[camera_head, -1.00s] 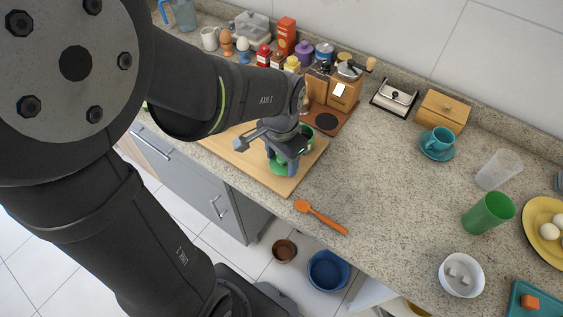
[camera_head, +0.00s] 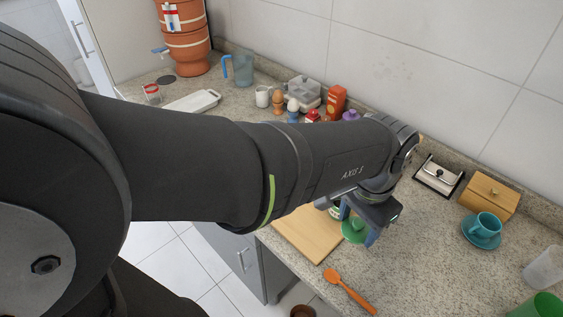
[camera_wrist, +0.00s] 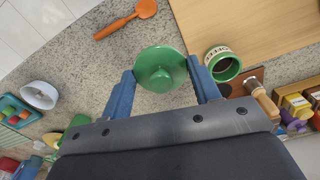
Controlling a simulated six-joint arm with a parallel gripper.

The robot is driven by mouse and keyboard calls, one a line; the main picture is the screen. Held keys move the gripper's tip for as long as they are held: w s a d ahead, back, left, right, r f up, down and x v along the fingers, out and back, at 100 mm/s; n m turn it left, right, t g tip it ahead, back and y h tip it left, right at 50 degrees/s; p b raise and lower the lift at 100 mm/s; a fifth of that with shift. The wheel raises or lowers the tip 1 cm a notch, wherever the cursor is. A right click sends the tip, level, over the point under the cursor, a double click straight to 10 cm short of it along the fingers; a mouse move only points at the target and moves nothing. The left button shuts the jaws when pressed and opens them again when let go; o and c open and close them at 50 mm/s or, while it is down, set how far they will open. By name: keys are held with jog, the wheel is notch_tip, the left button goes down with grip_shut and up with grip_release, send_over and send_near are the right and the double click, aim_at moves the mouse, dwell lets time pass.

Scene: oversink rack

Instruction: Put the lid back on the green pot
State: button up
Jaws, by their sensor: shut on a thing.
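My gripper (camera_head: 358,224) is shut on the green lid (camera_head: 354,231), a round disc with a knob. In the wrist view the lid (camera_wrist: 160,69) sits between the two blue fingers, above the speckled counter. The green pot (camera_wrist: 222,64) shows in the wrist view to the right of the lid, open at the top, with a white lettered label inside or on its side; I cannot tell which. The lid and the pot are apart. In the head view the pot (camera_head: 335,211) is mostly hidden behind my gripper and arm.
A wooden board (camera_head: 304,236) lies left of my gripper. An orange spoon (camera_head: 348,290) lies at the counter's front. A teal cup (camera_head: 485,227) on a saucer and a wooden box (camera_head: 490,196) stand to the right. Bare counter (camera_head: 435,255) lies between.

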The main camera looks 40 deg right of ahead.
jog(key=w+d, duration=0.9)
jog(key=shift+f, duration=2.95)
jog(key=shift+f, duration=0.2)
jog(key=o, duration=1.5)
jog(key=shift+c, duration=0.2)
jog(key=shift+r, duration=0.1)
notch_tip(320, 180, up, 7)
jog(key=shift+c, duration=0.4)
